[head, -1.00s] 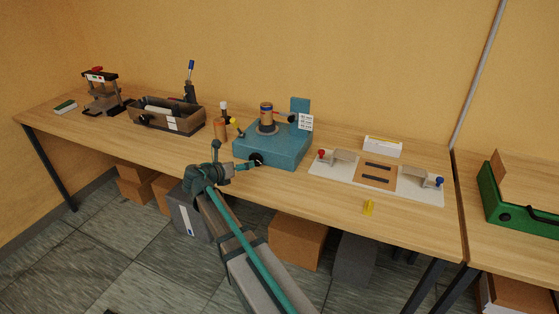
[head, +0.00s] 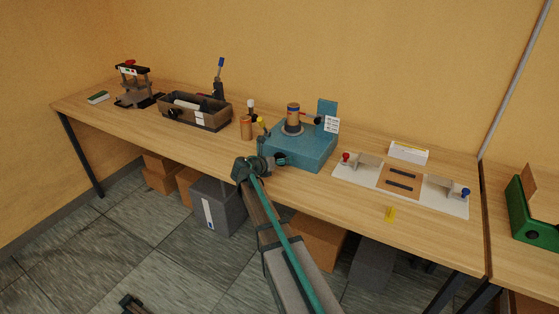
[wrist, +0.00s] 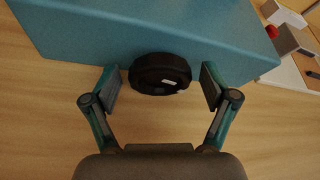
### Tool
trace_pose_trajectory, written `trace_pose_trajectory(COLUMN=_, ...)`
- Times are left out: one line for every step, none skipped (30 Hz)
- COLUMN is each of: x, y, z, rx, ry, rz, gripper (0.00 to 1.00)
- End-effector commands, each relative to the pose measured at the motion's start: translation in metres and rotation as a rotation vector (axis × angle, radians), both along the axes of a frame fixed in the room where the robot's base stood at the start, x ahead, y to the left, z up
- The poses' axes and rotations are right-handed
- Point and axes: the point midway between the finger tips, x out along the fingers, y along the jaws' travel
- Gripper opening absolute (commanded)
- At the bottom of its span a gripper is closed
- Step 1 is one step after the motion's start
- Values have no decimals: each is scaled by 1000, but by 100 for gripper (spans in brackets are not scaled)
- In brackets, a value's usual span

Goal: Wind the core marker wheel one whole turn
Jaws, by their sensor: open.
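The core marker is a teal box (head: 300,148) near the front of the bench, with a brown core on a grey spindle (head: 293,118) on top. Its black wheel (wrist: 160,70) sticks out of the box's front face and has a small pale mark on its lower right. My gripper (wrist: 161,78) is open, with one finger on each side of the wheel and a visible gap on both sides. In the head view my gripper (head: 268,162) is at the box's front face and partly hides the wheel.
An orange-brown cylinder (head: 246,128) and small bottles stand left of the box. A white plate with red and blue knobs (head: 448,199) lies to the right. A dark tray (head: 205,119) is farther left. Bare bench lies in front.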

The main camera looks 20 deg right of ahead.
Motion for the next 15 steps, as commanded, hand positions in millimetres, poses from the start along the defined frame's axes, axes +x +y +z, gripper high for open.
trace_pose_trajectory(x=0, y=0, z=0, rx=0, ry=0, rz=0, gripper=85)
trace_pose_trajectory(x=0, y=0, z=0, rx=0, ry=0, rz=0, gripper=85)
trace_pose_trajectory(x=0, y=0, z=0, rx=0, ry=0, rz=0, gripper=85)
trace_pose_trajectory(x=0, y=0, z=0, rx=0, ry=0, rz=0, gripper=85)
trace_pose_trajectory(x=0, y=0, z=0, rx=0, ry=0, rz=0, gripper=85)
trace_pose_trajectory(x=0, y=0, z=0, rx=0, ry=0, rz=0, gripper=82)
trace_pose_trajectory(x=0, y=0, z=0, rx=0, ry=0, rz=0, gripper=77)
trace_pose_trajectory(x=0, y=0, z=0, rx=0, ry=0, rz=0, gripper=72)
trace_pose_trajectory(x=0, y=0, z=0, rx=0, ry=0, rz=0, gripper=65)
trace_pose_trajectory(x=0, y=0, z=0, rx=0, ry=0, rz=0, gripper=60)
trace_pose_trajectory(x=0, y=0, z=0, rx=0, ry=0, rz=0, gripper=55)
trace_pose_trajectory(x=0, y=0, z=0, rx=0, ry=-1, rz=0, gripper=48)
trace_pose_trajectory(x=0, y=0, z=0, rx=0, ry=-1, rz=0, gripper=43)
trace_pose_trajectory(x=0, y=0, z=0, rx=0, ry=0, rz=0, gripper=38)
trace_pose_trajectory(x=0, y=0, z=0, rx=0, ry=0, rz=0, gripper=32)
